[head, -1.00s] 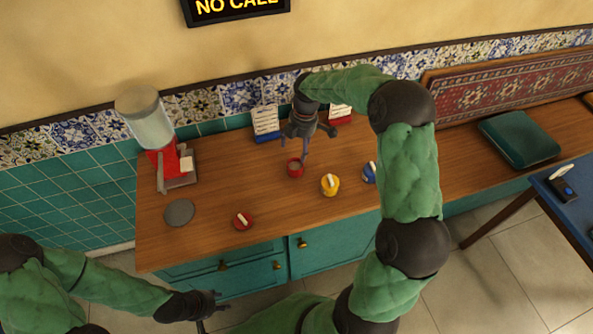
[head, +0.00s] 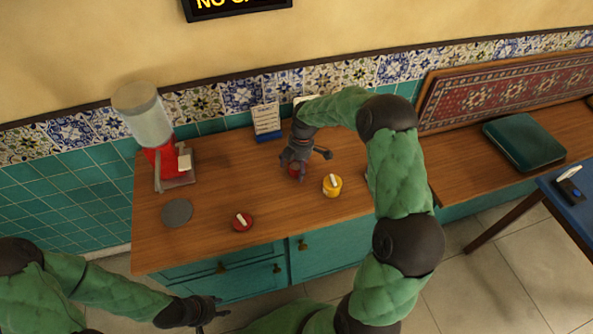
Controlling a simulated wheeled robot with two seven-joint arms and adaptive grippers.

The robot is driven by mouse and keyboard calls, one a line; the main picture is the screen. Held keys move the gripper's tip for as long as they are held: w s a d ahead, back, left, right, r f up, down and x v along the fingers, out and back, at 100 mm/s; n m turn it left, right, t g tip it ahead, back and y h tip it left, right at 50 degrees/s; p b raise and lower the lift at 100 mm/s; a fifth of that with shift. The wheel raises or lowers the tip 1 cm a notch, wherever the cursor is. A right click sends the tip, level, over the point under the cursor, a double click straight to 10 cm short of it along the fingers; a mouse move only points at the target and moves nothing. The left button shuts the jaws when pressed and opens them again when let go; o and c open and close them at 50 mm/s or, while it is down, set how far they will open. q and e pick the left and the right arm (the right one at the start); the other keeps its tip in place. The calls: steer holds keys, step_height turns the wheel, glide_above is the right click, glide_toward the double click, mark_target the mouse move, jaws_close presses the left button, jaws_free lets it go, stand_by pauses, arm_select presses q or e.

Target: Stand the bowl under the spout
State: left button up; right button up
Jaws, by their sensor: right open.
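A small red bowl (head: 294,170) stands on the wooden counter, mostly hidden by my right gripper (head: 297,168). My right gripper is open and points down at the bowl, with its fingers around or just above the rim; I cannot tell if they touch. A dispenser with a pale tank (head: 146,122) and a red body (head: 163,159) stands at the counter's left end. Its spout is too small to make out clearly. My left gripper (head: 215,312) is open and empty, low in front of the counter.
A yellow pot (head: 332,185) stands close to the right of the bowl. A red lidded pot (head: 242,222) and a grey disc (head: 177,213) are nearer the front. A card stand (head: 267,122) is at the back. The counter between bowl and dispenser is clear.

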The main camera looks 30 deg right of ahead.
steer(key=c, duration=1.5)
steer(key=shift+o, duration=0.2)
steer(key=shift+r, duration=0.15)
